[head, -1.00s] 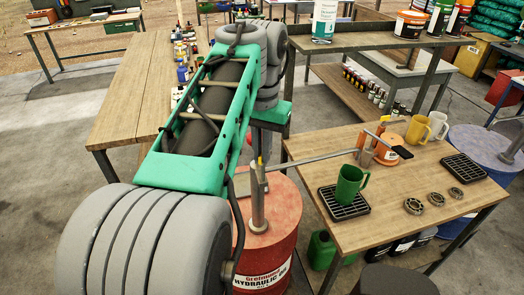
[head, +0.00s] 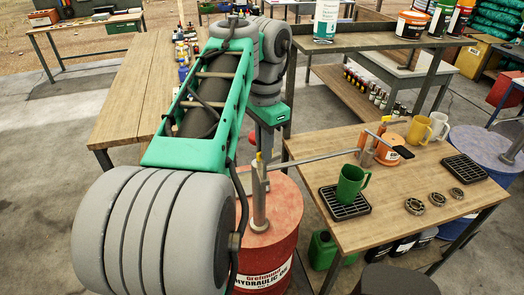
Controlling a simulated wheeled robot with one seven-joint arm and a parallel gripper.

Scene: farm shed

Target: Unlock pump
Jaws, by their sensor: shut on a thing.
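The pump (head: 260,208) is a grey upright tube on the red hydraulic oil drum (head: 268,228). A long thin spout runs from its top to the right, over the table. A small yellow part (head: 258,158) shows at the pump's top. My gripper (head: 264,150) is at the top of the pump, below the green end of my arm. It is shut on the pump's top part. The fingers and the exact grip point are mostly hidden, and I cannot tell whether the pump is locked.
A long wooden bench (head: 135,90) stands behind left. A blue drum (head: 482,148) stands far right.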

